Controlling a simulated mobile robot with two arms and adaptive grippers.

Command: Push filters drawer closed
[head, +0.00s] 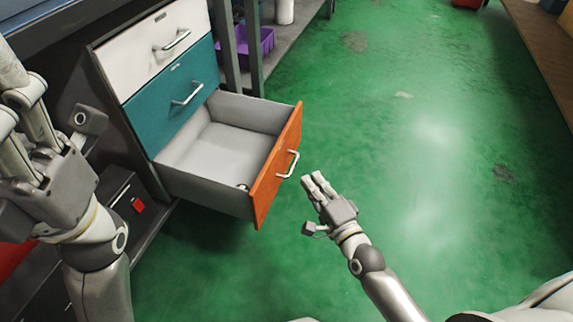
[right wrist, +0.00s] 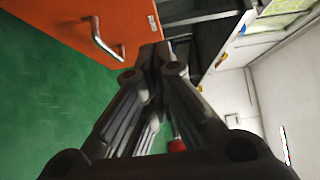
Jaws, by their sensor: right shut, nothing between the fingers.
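The drawer with an orange front (head: 277,168) is pulled well out of the cabinet, below a white drawer (head: 150,45) and a teal drawer (head: 177,95), which are both shut. My right gripper (head: 313,178) is shut and empty, just right of the drawer's metal handle (head: 288,164). In the right wrist view the orange front (right wrist: 75,22) and its handle (right wrist: 102,42) lie ahead at the upper left of the fingers. My left gripper (head: 18,100) is at the left edge; its jaw state is unclear.
A shelf frame with a purple bin (head: 258,42) stands behind the drawer. The green floor (head: 420,130) to the right is open. A wooden bench (head: 545,45) runs along the far right. A dark lower unit with a red tag (head: 138,205) is at the left.

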